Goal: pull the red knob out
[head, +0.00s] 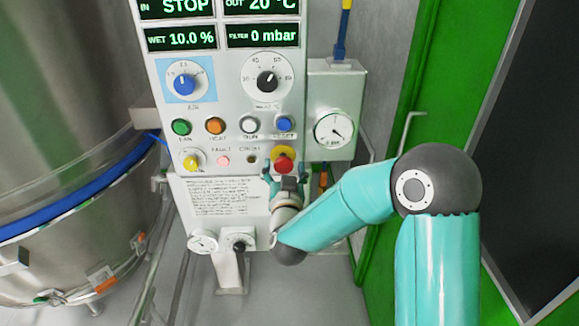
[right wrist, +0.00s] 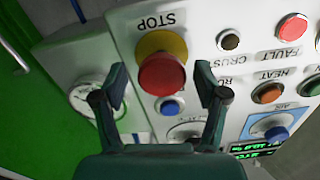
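The red knob (head: 283,163) is a round mushroom button on a yellow collar, at the lower right of the grey control panel (head: 160,102). In the right wrist view the red knob (right wrist: 162,75) sits beside the word STOP. My right gripper (head: 285,178) is just in front of it and slightly below in the head view. In the right wrist view my right gripper (right wrist: 161,88) is open, with one finger to either side of the knob and gaps to both. I cannot tell how deep the fingertips reach. My left gripper is not in view.
Above the knob are green, orange, white and blue buttons (head: 284,124) and two dials. A yellow switch (head: 191,160) is to the left. A pressure gauge (head: 334,130) is on a box at right. A steel vessel (head: 70,120) stands left, a green door (head: 425,100) right.

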